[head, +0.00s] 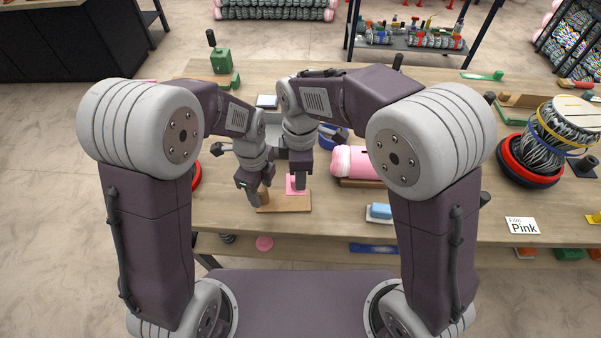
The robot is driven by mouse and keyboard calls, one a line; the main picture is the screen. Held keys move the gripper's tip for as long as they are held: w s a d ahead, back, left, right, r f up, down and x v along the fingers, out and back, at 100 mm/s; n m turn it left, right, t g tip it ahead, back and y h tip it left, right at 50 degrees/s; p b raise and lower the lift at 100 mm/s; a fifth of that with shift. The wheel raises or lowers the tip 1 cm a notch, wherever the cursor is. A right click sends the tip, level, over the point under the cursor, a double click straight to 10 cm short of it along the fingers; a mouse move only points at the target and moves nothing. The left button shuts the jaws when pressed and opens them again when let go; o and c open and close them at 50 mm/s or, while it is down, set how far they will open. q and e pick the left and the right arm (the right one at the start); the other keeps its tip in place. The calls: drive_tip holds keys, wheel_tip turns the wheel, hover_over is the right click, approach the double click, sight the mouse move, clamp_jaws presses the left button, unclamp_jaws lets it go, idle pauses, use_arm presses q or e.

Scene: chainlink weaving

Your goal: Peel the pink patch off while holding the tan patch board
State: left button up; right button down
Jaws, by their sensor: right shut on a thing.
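The tan patch board (284,205) lies on the wooden table in front of me, partly covered by my grippers. The pink patch (291,188) is at the board's far right part, under my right gripper (299,187). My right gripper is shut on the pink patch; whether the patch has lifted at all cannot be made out. My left gripper (254,199) is low at the board's left edge, beside a small brown post (265,194). Whether its fingers are closed on the post is too small to tell.
A pink roll (356,162) lies on a stand just right of the board. A blue-topped block (380,211) and a "Pink" card (522,225) are further right. A red-ringed spool (540,155) stands at the right. The near table edge is mostly clear.

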use_arm(q)
wheel_tip(320, 180, up, 12)
idle(0.3)
